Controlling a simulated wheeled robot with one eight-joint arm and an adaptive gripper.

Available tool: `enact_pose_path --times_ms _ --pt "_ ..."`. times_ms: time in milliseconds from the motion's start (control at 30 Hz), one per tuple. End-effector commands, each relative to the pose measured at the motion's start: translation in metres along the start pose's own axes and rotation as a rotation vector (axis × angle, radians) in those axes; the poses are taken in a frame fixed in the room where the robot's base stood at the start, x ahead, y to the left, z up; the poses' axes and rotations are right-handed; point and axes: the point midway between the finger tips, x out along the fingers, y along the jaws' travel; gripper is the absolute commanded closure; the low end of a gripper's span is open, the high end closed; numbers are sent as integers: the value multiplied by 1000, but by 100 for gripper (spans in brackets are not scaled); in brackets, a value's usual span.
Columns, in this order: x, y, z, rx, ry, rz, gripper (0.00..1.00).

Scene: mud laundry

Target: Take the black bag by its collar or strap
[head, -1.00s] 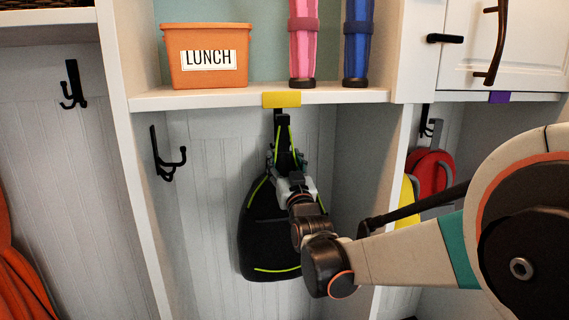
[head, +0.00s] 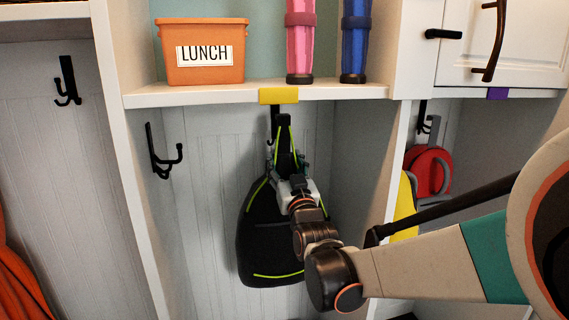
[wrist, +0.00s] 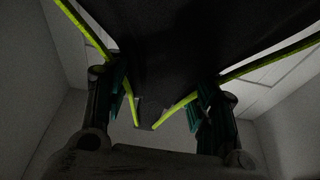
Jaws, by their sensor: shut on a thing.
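The black bag (head: 262,240) with yellow-green piping hangs in the middle cubby, below a yellow tag. Its strap (head: 284,140) runs up to a black hook (head: 275,112) under the shelf. My gripper (head: 289,165) is at the top of the bag, shut on its collar or strap; the arm hides part of the bag's right side. In the wrist view the dark bag (wrist: 190,45) and its yellow-green edges fill the top middle, between the two fingers of my gripper (wrist: 165,105). The exact contact is too dark to see.
The shelf (head: 350,93) above carries an orange LUNCH bin (head: 200,65), a pink bottle (head: 300,40) and a blue bottle (head: 356,40). A double hook (head: 163,155) is on the left wall. Cubby walls stand close on both sides. Red and yellow items (head: 428,172) hang in the right cubby.

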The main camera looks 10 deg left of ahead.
Motion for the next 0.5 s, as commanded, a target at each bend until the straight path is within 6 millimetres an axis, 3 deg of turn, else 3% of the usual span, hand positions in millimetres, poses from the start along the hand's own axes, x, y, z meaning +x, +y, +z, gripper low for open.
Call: enact_pose_path --times_ms 500 --pt "-22 0 -7 0 1 0 86"
